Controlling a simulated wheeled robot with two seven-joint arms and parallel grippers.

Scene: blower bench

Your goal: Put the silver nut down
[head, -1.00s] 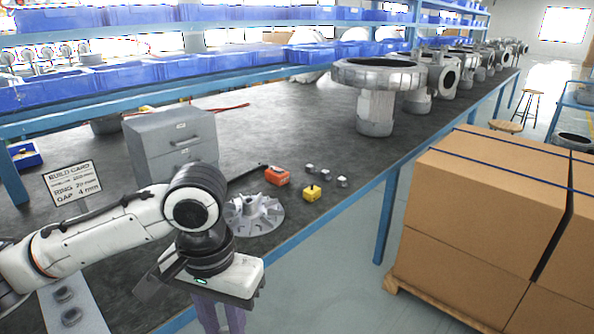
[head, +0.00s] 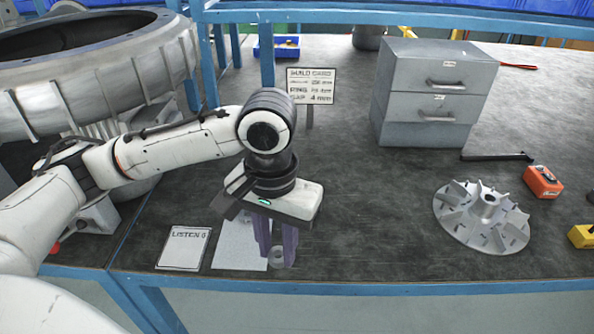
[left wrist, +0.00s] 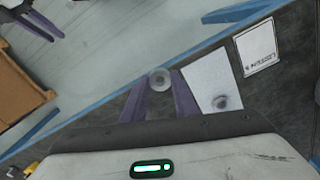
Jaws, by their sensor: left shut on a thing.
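My left gripper (head: 277,256) is shut on the silver nut (head: 277,257), a small round ring with a hole. The nut shows between the purple fingertips in the left wrist view (left wrist: 160,80). The gripper points down at the right edge of a pale sheet (head: 238,252) near the bench's front edge. Whether the held nut touches the bench is unclear. On the sheet, another dark ring (left wrist: 222,102) lies in the left wrist view; the arm hides it in the head view. My right gripper (left wrist: 28,28) shows partly at the top left of the wrist view, its purple fingers apart.
A labelled card (head: 184,248) lies left of the sheet. A build card sign (head: 311,85) stands behind. A finned impeller (head: 482,215), an orange block (head: 543,182), a yellow block (head: 582,236) and a grey drawer cabinet (head: 432,95) are to the right. Bare bench lies between gripper and impeller.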

